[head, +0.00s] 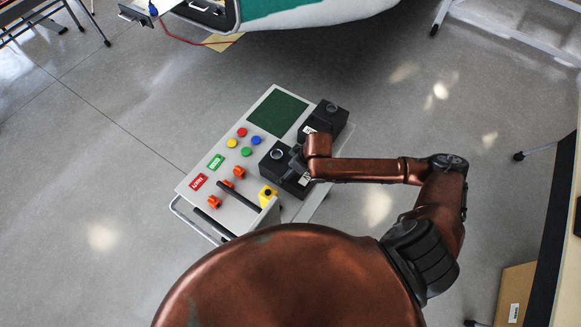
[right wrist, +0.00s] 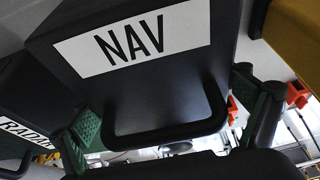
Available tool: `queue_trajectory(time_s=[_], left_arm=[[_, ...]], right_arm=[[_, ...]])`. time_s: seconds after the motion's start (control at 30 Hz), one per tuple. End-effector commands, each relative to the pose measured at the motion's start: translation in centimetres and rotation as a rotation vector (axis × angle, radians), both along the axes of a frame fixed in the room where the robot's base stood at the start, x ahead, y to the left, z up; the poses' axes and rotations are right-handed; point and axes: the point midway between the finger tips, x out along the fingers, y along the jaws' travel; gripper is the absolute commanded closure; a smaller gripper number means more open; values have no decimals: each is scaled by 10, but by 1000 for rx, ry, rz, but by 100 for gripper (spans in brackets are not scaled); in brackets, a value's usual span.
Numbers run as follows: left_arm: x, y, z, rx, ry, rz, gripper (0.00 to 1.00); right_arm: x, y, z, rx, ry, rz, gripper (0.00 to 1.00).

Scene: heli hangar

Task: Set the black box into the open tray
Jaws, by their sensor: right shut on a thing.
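The black box (head: 276,165) with a white NAV label is at the right side of a grey cart in the head view. In the right wrist view the NAV box (right wrist: 165,95) fills the middle, with its black handle below the label. My right gripper (head: 297,161) is at this box. Its green-padded fingers show on both sides of the handle, shut on it. A second black box (head: 329,116) stands just beyond; its label is partly cut off in the right wrist view (right wrist: 12,140). I cannot make out an open tray. My left gripper is not in view.
A helicopter (head: 300,12) stands at the back. A cardboard box (head: 515,295) is at lower right. Floor around the cart is clear.

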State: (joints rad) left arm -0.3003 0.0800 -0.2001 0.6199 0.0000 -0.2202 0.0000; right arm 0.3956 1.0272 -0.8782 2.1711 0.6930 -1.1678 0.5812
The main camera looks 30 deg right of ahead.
Motion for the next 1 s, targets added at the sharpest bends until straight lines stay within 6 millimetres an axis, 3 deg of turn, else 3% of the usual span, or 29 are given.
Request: queue_trajectory(time_s=[0.13, 0.53, 1.0], left_arm=[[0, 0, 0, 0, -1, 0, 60], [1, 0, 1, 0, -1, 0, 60], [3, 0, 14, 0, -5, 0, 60]], right_arm=[[0, 0, 0, 1, 0, 0, 0], [-2, -1, 8, 0, 0, 1, 0], [-32, -19, 92, -1, -2, 1, 0]])
